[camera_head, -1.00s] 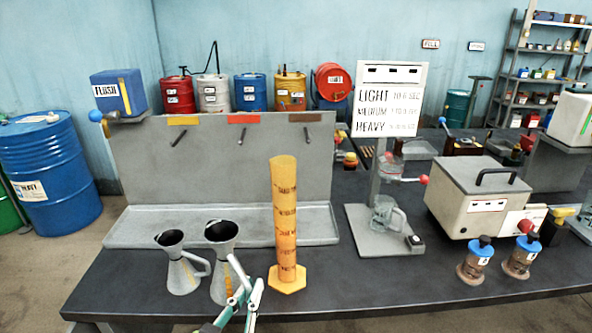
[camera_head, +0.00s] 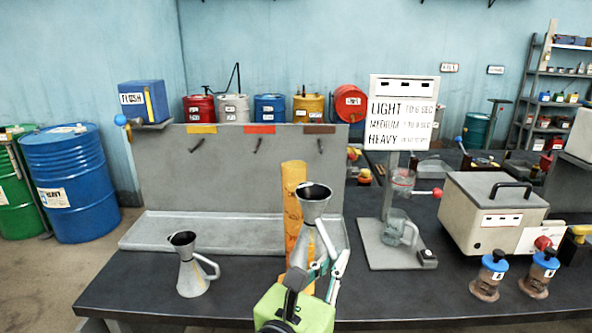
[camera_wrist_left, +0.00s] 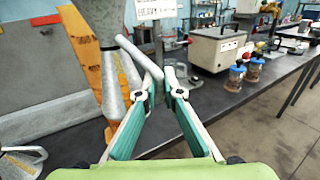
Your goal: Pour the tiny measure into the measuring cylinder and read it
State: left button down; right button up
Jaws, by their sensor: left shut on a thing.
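My left gripper (camera_head: 328,267) is shut on the handle of a grey funnel-topped measure (camera_head: 313,200) and holds it upright in front of the measuring cylinder. In the left wrist view the gripper (camera_wrist_left: 160,88) closes on the handle, with the measure's body (camera_wrist_left: 112,85) to its left. The orange measuring cylinder (camera_head: 292,178) stands behind, partly hidden by the measure; its scale is mostly covered. I cannot tell the gap between them. A second, similar grey measure (camera_head: 192,272) stands on the bench to the left. My right gripper is not in view.
A grey drip tray (camera_head: 160,236) and back panel stand behind. To the right are a stand with a glass jug (camera_head: 398,228), a white box machine (camera_head: 492,215) and two blue-capped jars (camera_head: 491,272). The bench front (camera_head: 240,295) between the measures is clear.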

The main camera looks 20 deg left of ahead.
pick_arm(q)
jog(key=w+r+b, duration=0.1)
jog(key=w+d+r+b, duration=0.1)
jog(key=b, duration=0.1)
jog(key=shift+w+d+r, duration=0.15)
jog(key=shift+w+d, duration=0.15)
jog(key=shift+w, duration=0.1)
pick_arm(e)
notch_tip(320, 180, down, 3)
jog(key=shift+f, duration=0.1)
pick_arm(q)
jog(key=shift+r, duration=0.1)
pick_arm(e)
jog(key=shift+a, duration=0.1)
pick_arm(q)
notch_tip(320, 180, up, 16)
jog(key=w+a+n+g+h+p, duration=0.1)
jog(key=w+a+n+g+p, duration=0.2)
jog(key=p, duration=1.6)
jog(key=shift+n+g+h, duration=0.4)
jog(key=shift+n+g, duration=1.5)
jog(key=shift+n, duration=0.8)
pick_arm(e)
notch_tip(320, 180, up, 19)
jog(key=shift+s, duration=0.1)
